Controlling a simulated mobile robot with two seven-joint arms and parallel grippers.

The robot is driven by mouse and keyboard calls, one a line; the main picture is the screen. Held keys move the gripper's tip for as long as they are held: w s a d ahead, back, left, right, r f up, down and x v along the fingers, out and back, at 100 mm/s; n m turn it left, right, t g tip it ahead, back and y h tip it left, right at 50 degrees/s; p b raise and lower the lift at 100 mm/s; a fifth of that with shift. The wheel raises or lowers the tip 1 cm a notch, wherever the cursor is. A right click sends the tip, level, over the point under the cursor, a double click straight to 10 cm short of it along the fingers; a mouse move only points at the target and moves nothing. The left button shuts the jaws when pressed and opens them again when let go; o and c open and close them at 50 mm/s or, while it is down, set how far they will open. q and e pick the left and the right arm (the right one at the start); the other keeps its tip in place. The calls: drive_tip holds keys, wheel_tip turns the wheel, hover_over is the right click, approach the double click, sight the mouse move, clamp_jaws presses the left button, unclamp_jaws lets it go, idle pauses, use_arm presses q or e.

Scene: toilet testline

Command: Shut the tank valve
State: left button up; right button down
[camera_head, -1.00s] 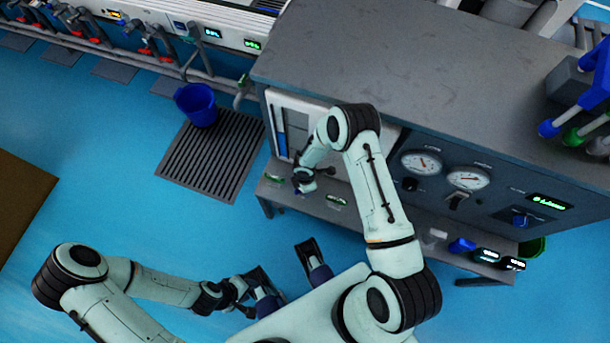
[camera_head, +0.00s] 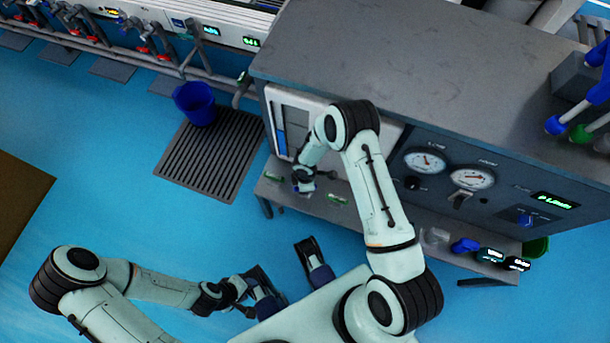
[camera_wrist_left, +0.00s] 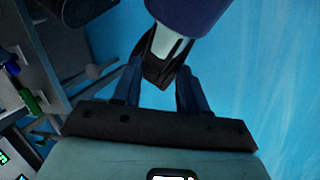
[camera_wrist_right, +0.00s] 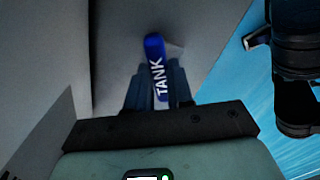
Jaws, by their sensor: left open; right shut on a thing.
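The tank valve handle (camera_wrist_right: 155,52) is a blue lever with the white word TANK along it. It shows in the right wrist view, standing out against the grey cabinet. My right gripper (camera_wrist_right: 155,88) is shut on the lower part of the handle, a finger on each side. In the head view the right arm reaches down to the front left of the test bench, and its hand (camera_head: 303,183) hides the valve there. My left gripper (camera_wrist_left: 160,88) is open, low over the floor beside my base, away from the bench.
The grey test bench (camera_head: 400,70) has two round gauges (camera_head: 425,163) on its front and a low shelf (camera_head: 395,222) below. A blue bucket (camera_head: 196,103) stands on a floor grate (camera_head: 205,155) to the left. The blue floor (camera_head: 100,190) is open there.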

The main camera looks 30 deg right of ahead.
drive_tip(key=m+b, duration=0.1)
drive_tip(key=m, duration=0.1)
drive_tip(key=shift+m, duration=0.3)
use_arm(q)
drive_tip(key=shift+w+a+f+t+b, duration=0.25)
drive_tip(key=shift+w+f+b, duration=0.05)
drive_tip(key=shift+w+f, duration=0.35)
drive_tip(key=shift+w+a+f+t+b, duration=0.2)
drive_tip(key=shift+w+f+t+b, duration=0.1)
drive_tip(key=shift+w+f, duration=0.35)
use_arm(e)
drive_tip(key=shift+m, duration=1.5)
use_arm(q)
drive_tip(key=shift+s+f, duration=0.1)
use_arm(e)
drive_tip(key=c, duration=1)
unclamp_jaws()
use_arm(q)
drive_tip(key=s+r+p, duration=0.1)
drive_tip(key=s+r+g+p, duration=0.1)
drive_tip(key=shift+s+d+r+p, duration=0.25)
drive_tip(key=shift+d+r+p, duration=0.1)
drive_tip(key=shift+d+r, duration=0.05)
use_arm(e)
wheel_tip(320, 180, up, 14)
drive_tip(key=shift+f, duration=0.25)
drive_tip(key=shift+f, duration=0.1)
